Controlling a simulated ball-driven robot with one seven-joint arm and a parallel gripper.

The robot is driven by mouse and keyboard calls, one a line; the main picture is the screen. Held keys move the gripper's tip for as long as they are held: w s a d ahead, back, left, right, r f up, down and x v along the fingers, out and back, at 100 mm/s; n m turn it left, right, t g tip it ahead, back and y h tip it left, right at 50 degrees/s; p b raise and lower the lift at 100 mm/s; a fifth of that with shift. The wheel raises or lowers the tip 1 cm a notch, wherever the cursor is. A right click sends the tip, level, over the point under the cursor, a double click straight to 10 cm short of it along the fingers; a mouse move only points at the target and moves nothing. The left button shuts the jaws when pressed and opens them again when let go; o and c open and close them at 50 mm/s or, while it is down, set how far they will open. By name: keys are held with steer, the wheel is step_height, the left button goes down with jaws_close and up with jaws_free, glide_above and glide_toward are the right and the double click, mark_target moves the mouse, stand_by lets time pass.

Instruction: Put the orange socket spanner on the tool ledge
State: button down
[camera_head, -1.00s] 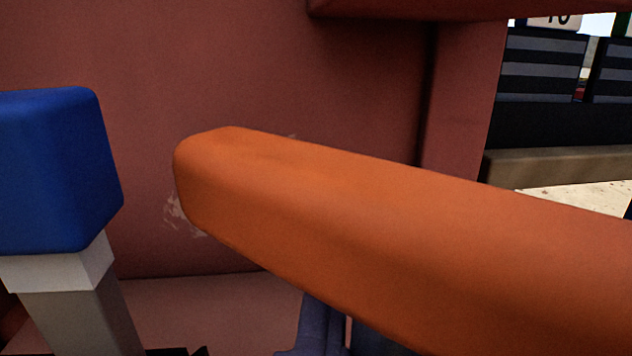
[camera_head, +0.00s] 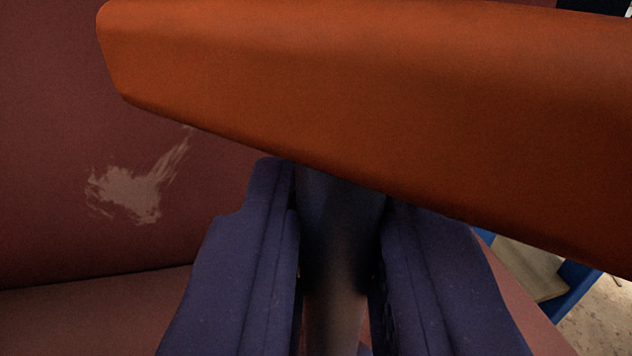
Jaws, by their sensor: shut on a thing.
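The orange socket spanner (camera_head: 370,90) fills the top of the view. Its thick orange handle slants from upper left down to the right edge, close to the camera. A dark grey shaft (camera_head: 340,240) runs down from under the handle. My gripper (camera_head: 338,225) has dark blue-purple fingers on either side of this shaft, just below the handle, and is shut on it. The lower end of the spanner is hidden. A reddish flat surface (camera_head: 80,318) lies at the lower left; I cannot tell if it is the tool ledge.
A dark red wall (camera_head: 60,200) with a pale scuffed patch stands behind, at the left. At the lower right, past a reddish edge, a blue-edged object (camera_head: 578,285) and pale ground (camera_head: 605,315) show.

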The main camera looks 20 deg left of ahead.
steer(key=shift+s+d, duration=0.1)
steer(key=c, duration=1.3)
jaws_free()
steer(key=shift+f, duration=0.1)
steer(key=o, duration=0.3)
